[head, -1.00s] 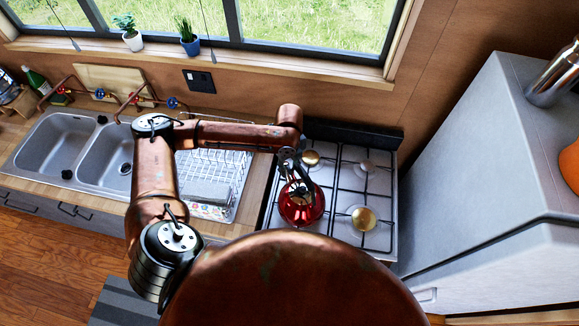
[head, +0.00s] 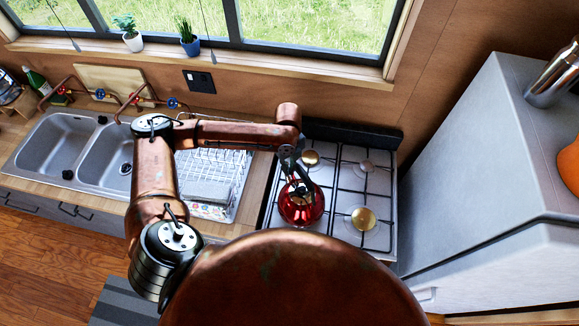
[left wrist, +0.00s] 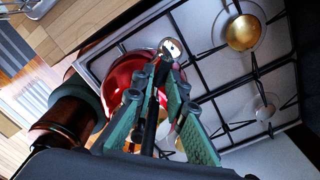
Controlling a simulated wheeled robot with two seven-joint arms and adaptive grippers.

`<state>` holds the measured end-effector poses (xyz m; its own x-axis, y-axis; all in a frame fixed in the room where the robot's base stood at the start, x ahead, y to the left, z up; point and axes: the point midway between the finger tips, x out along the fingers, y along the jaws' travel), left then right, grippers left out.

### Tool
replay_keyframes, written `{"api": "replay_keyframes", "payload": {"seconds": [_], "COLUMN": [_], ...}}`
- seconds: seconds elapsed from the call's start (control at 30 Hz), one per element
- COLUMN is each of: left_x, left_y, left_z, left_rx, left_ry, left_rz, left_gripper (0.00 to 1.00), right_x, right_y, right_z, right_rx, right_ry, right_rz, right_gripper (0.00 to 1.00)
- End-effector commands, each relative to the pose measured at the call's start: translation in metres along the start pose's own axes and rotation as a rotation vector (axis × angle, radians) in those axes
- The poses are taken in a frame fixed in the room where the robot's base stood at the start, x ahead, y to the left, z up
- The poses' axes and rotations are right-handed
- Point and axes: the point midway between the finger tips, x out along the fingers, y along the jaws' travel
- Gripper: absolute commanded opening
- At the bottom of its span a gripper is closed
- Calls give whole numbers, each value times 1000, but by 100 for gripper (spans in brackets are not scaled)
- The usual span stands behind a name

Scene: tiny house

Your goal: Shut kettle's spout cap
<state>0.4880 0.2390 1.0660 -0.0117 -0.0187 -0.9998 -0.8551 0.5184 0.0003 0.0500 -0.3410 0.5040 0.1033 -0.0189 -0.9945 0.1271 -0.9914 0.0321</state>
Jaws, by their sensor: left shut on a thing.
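The red kettle (head: 302,207) stands on the front left part of the stove (head: 335,225). My left gripper (head: 300,190) is over the top of the kettle, at its dark handle. In the left wrist view the kettle (left wrist: 122,80) is partly hidden behind the gripper (left wrist: 160,75), whose green-padded fingers are closed around a dark bar that looks like the handle. A shiny metal cap (left wrist: 172,47) shows just beyond the fingertips, at the spout end. Whether the cap is open or shut I cannot tell. My right gripper is not in view.
Brass burners (head: 363,219) and black grates are on the stove around the kettle. A dish rack (head: 215,170) and double sink (head: 105,155) are to the left. A tall grey cabinet (head: 470,160) stands close on the right.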

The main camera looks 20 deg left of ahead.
Motion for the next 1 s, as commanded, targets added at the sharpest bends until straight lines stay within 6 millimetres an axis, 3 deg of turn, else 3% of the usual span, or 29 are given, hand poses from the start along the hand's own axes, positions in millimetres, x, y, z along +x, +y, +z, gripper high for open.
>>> {"api": "replay_keyframes", "payload": {"seconds": [0.3,0.5,0.87,0.9,1.0], "left_x": [-8,-4,-4,-4,-4], "left_y": [0,-1,-1,-1,-1], "left_z": [8,10,10,10,10], "left_rx": [-11,-7,-3,-3,-3], "left_ry": [233,347,366,365,365], "left_rz": [22,28,27,27,28], "left_gripper": [0,0,0,15,22], "right_x": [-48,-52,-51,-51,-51], "right_y": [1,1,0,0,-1], "right_z": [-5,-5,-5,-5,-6], "right_rx": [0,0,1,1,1], "right_ry": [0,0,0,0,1], "right_rz": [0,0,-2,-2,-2], "right_gripper": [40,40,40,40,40]}}
